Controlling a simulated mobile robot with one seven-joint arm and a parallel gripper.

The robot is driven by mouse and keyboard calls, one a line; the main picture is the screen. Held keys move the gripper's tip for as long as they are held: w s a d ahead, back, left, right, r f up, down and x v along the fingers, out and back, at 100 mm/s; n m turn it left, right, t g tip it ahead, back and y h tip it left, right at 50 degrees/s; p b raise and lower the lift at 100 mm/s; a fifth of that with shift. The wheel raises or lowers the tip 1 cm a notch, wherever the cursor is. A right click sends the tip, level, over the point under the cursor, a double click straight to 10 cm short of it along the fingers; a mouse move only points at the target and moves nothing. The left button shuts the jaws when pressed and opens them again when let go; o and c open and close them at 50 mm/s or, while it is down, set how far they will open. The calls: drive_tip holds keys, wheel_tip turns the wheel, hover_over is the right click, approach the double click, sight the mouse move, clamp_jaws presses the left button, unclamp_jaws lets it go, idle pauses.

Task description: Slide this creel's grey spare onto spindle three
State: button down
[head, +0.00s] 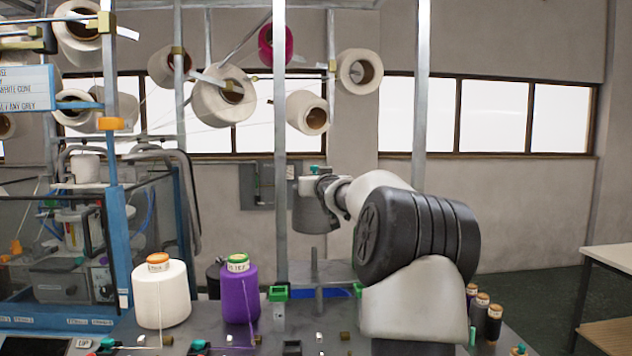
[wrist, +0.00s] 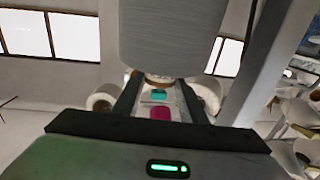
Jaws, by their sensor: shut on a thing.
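My gripper (head: 322,184) is shut on the grey cone (head: 314,214) near its narrow top and holds it in the air. In the wrist view the cone (wrist: 172,38) fills the upper middle, with its narrow end between the two fingers (wrist: 160,88). A bare grey upright post (head: 315,266), probably the spindle, stands below the cone, with a visible gap between them. It is third in the row from the left, after the white cone (head: 160,296) and purple cone (head: 239,294). Its foot is partly hidden.
A metal upright (head: 280,130) rises just left of the held cone. A green-topped guide (head: 278,294) stands near the post. Several small dark cones (head: 494,322) stand at the right of the deck. Large cones (head: 223,97) hang above.

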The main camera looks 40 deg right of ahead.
sight(315, 166)
wheel_tip(315, 166, up, 3)
drive_tip(key=shift+r+p, duration=0.1)
drive_tip(key=shift+p, duration=0.55)
wheel_tip(315, 166, up, 8)
idle(0.8)
idle(0.4)
